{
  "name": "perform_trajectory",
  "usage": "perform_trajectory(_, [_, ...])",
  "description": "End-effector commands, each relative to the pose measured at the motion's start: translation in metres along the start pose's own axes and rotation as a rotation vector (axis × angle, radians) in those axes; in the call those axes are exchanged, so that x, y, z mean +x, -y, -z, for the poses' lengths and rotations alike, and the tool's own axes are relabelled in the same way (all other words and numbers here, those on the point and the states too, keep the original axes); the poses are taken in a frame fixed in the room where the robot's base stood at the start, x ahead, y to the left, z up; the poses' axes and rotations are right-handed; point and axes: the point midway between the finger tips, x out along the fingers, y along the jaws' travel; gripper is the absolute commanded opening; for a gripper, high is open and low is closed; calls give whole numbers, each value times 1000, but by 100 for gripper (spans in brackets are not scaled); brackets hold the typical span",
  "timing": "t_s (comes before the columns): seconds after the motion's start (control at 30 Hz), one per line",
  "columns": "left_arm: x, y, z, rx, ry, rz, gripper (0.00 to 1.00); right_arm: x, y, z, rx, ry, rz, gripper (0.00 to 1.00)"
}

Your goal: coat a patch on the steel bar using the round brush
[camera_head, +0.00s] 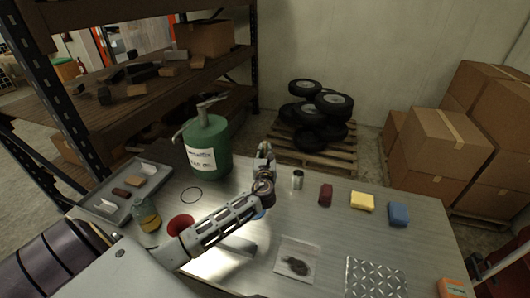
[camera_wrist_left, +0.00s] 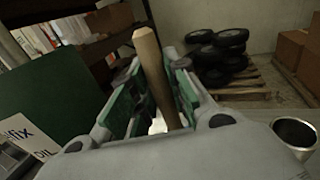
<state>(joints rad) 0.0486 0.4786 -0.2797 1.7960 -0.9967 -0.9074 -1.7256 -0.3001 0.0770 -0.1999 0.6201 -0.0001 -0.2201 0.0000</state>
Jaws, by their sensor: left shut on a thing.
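My left gripper (camera_head: 264,152) is raised over the middle of the table, beside the green canister. In the left wrist view its green-padded fingers (camera_wrist_left: 150,95) are shut on a round wooden handle (camera_wrist_left: 148,55), taken as the round brush. The handle stands nearly upright, slightly tilted; a pale part shows at its lower end, and the bristles cannot be made out. A grey bar-like piece (camera_head: 238,246), possibly the steel bar, lies below my left forearm, partly hidden.
A green canister (camera_head: 207,150) stands left of the gripper. A small metal cup (camera_head: 297,180), red block (camera_head: 325,195), yellow sponge (camera_head: 362,201) and blue block (camera_head: 398,214) line the back. A red round container (camera_head: 180,225), clear bag (camera_head: 298,258) and tread plate (camera_head: 375,278) are nearer.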

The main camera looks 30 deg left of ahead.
Motion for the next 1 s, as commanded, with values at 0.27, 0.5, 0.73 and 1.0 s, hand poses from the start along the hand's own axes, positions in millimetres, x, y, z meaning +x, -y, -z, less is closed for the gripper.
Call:
perform_trajectory(0.27, [0,0,-16,0,1,0,0,-16,-2,1,-1,0,-1,40])
perform_trajectory(0.5, [0,0,-28,0,1,0,0,-26,-4,2,-2,1,-4,40])
perform_trajectory(0.73, [0,0,-38,-1,2,0,0,-33,-5,2,-2,1,-4,40])
perform_trajectory(1.0, [0,0,-49,0,2,0,0,-32,-5,2,-2,1,-4,40])
